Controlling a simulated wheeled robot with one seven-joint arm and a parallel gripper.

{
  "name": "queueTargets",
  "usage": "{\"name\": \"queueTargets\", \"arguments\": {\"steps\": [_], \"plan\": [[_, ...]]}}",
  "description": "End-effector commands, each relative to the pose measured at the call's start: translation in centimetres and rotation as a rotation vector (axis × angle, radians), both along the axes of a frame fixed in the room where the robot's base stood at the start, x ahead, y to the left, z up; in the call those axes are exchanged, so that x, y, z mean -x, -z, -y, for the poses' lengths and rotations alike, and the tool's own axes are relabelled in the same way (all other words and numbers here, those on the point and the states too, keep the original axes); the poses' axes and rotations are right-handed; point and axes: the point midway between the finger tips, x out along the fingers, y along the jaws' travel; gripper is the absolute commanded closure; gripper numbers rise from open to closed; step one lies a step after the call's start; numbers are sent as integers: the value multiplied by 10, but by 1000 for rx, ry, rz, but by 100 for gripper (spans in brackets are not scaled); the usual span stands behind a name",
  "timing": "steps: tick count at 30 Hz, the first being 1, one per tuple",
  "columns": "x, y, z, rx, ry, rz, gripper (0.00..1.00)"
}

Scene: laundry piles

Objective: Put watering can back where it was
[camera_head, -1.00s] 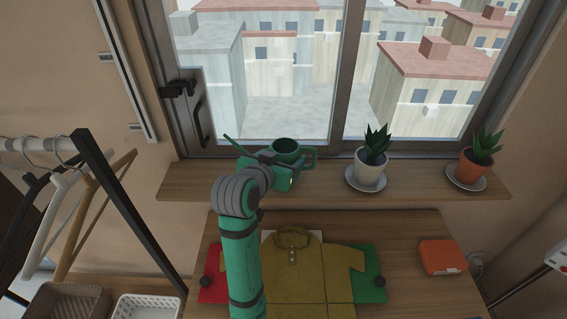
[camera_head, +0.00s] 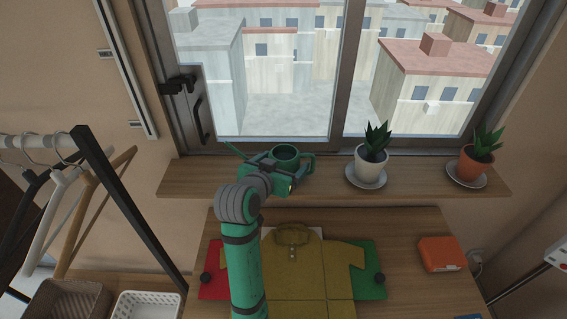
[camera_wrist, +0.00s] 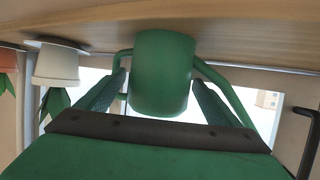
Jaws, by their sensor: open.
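The green watering can (camera_head: 287,152) is upright at the left part of the wooden windowsill (camera_head: 330,182), in front of the window. Its spout points left and its handle is on the right. In the wrist view, which is upside down, the can's body (camera_wrist: 163,75) fills the middle, with its base at or very near the sill. My gripper (camera_wrist: 160,92) is open, with one finger on each side of the body and narrow gaps visible. In the head view my gripper (camera_head: 272,172) partly hides the can's lower front.
Two potted plants stand on saucers on the sill, one in a white pot (camera_head: 369,168) and one in a terracotta pot (camera_head: 468,165). Below, a mustard shirt (camera_head: 305,265) and an orange box (camera_head: 441,253) lie on the table. A clothes rack (camera_head: 130,210) stands at left.

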Motion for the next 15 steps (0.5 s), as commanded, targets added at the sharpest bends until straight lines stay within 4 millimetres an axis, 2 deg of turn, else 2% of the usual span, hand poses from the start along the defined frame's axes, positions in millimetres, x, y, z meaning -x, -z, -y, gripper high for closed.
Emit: {"name": "queueTargets", "arguments": {"steps": [5, 15], "plan": [[9, -6, -4, 0, -1, 1, 14], [65, -32, -28, -1, -3, 4, 14]]}}
